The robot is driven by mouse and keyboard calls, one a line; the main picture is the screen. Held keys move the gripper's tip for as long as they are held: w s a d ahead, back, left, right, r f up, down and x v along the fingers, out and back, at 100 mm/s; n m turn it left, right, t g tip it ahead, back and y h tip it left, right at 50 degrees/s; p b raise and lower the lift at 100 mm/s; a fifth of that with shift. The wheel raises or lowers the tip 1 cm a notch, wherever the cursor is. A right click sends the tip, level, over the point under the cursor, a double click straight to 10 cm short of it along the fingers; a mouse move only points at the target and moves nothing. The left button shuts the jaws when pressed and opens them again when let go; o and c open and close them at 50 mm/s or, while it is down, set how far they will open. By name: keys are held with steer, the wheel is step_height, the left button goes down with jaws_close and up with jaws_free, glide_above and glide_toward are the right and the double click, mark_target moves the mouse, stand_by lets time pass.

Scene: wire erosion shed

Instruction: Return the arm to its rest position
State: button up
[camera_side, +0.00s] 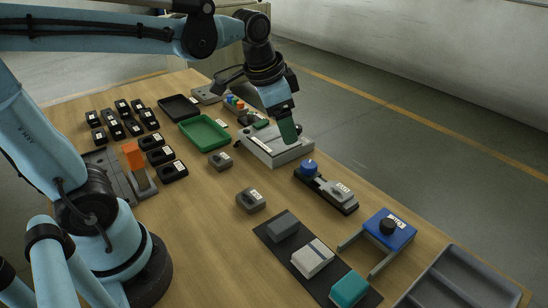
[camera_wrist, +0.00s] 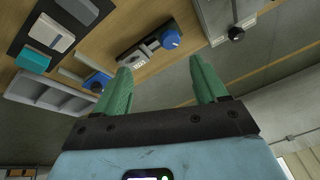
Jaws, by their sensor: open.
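My gripper (camera_side: 290,130) hangs at the end of my blue arm, over a light grey fixture block (camera_side: 284,153) at the back middle of the table. Its green fingers point down in the side view. In the wrist view my gripper (camera_wrist: 163,85) shows two green fingers spread apart with nothing between them. Whether the fingertips touch the fixture block cannot be told.
The wooden table (camera_side: 205,235) holds a green tray (camera_side: 204,133), a black tray (camera_side: 179,107), several small black blocks, a blue-knobbed device (camera_side: 326,188), a blue clamp (camera_side: 390,230), a dark mat with blocks and a grey bin (camera_side: 458,282). Bare wood shows at the front left.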

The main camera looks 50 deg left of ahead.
steer(key=s+f+n+t, duration=0.3)
steer(key=s+n, duration=0.1)
steer(key=s, duration=0.3)
steer(key=shift+d+f+n, duration=0.2)
steer(key=shift+f+n, duration=0.1)
steer(key=shift+f, duration=0.1)
